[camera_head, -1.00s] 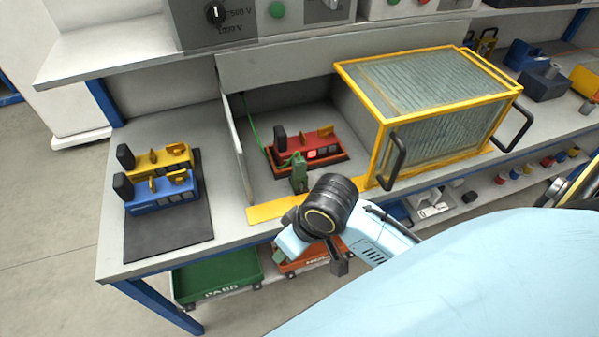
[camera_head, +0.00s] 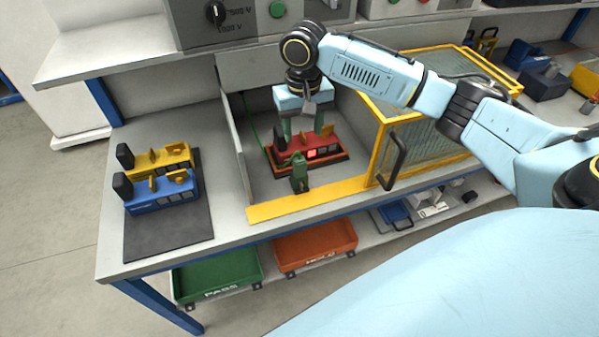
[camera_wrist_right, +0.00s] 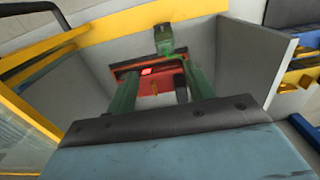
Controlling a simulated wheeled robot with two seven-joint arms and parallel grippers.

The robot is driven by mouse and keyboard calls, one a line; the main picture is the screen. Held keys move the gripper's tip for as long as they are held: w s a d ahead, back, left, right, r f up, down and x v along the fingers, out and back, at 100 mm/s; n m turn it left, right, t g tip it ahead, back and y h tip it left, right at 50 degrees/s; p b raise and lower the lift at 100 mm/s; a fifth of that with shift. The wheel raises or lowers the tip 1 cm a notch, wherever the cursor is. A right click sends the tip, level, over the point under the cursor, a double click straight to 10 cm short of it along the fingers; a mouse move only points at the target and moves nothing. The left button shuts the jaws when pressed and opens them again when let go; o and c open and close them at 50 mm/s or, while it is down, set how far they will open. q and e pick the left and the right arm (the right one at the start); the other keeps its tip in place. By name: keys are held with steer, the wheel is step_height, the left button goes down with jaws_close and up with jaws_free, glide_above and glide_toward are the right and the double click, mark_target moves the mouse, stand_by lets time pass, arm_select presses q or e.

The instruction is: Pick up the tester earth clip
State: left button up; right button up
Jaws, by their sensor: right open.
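The green earth clip (camera_head: 299,172) stands upright at the front of a red tester unit (camera_head: 318,143), by the yellow front strip. A green cable runs behind it along the bay's left wall. In the right wrist view the clip (camera_wrist_right: 164,40) shows beyond the fingertips, in front of the red unit (camera_wrist_right: 155,84). My right gripper (camera_head: 303,131) points down over the red unit, behind the clip and apart from it. Its two green fingers are spread, with nothing held between them in the wrist view (camera_wrist_right: 162,80). My left gripper is out of view.
A yellow-framed clear guard (camera_head: 440,130) with black handles stands right of the bay. A grey partition (camera_head: 238,150) bounds it on the left. Yellow and blue units (camera_head: 160,200) sit on a dark mat (camera_head: 165,238). Green (camera_head: 215,276) and orange (camera_head: 315,247) trays lie below.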

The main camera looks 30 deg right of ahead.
mark_target(300, 160)
step_height(300, 160, down, 6)
steer(key=shift+a+f+b, duration=0.1)
steer(key=shift+f+b, duration=0.05)
steer(key=shift+b, duration=0.2)
steer(key=shift+a+f+b, duration=0.2)
steer(key=shift+f, duration=1.25)
steer(key=shift+a+f+b, duration=0.15)
steer(key=shift+f+b, duration=0.05)
steer(key=shift+f, duration=1.2)
steer(key=c, duration=1.1)
